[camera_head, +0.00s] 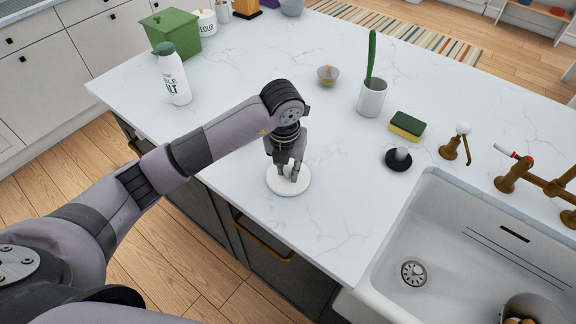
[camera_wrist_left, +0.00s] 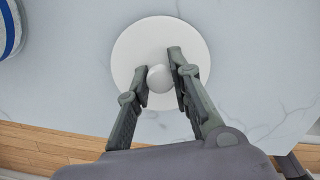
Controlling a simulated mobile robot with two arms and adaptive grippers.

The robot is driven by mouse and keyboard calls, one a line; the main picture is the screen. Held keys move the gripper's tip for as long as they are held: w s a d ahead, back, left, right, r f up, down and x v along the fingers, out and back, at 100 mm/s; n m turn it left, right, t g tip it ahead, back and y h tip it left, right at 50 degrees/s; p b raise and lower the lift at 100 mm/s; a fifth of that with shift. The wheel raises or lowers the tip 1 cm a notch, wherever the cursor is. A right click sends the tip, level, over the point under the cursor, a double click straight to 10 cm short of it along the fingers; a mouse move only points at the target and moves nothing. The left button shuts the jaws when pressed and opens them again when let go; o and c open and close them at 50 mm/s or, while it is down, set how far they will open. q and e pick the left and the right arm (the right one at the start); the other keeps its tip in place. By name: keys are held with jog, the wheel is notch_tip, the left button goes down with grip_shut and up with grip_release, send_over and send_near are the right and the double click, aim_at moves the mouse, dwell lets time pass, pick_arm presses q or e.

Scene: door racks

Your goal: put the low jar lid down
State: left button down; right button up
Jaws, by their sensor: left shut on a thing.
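The low jar lid (camera_head: 288,188) is a white round disc with a knob, at the front edge side of the marble countertop. My left gripper (camera_head: 290,174) is above it with its fingers pointing down, shut on the lid's knob. In the left wrist view the lid (camera_wrist_left: 130,50) lies under my left gripper (camera_wrist_left: 160,80), with the round knob (camera_wrist_left: 159,79) between the two fingertips. The lid looks flat and level, on or just above the counter; I cannot tell if it touches. My right gripper is not in view.
The marble countertop (camera_head: 250,75) is clear around the lid. A white bottle (camera_head: 173,80) and a green box (camera_head: 172,35) stand at the back left. A sponge (camera_head: 407,125), a dark round brush (camera_head: 399,159), a white cup (camera_head: 371,98) and the sink (camera_head: 440,240) lie to the right.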

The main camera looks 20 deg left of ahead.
aim_at(286, 172)
pick_arm(q)
jog(key=shift+f, duration=0.25)
jog(key=c, duration=1.8)
grip_release()
jog(key=shift+r, duration=0.1)
jog(key=o, duration=0.4)
jog(key=shift+c, duration=0.2)
jog(key=shift+r, duration=0.55)
notch_tip(286, 172, up, 11)
jog(key=s+b, duration=0.1)
jog(key=b, duration=0.1)
jog(key=shift+s, duration=0.15)
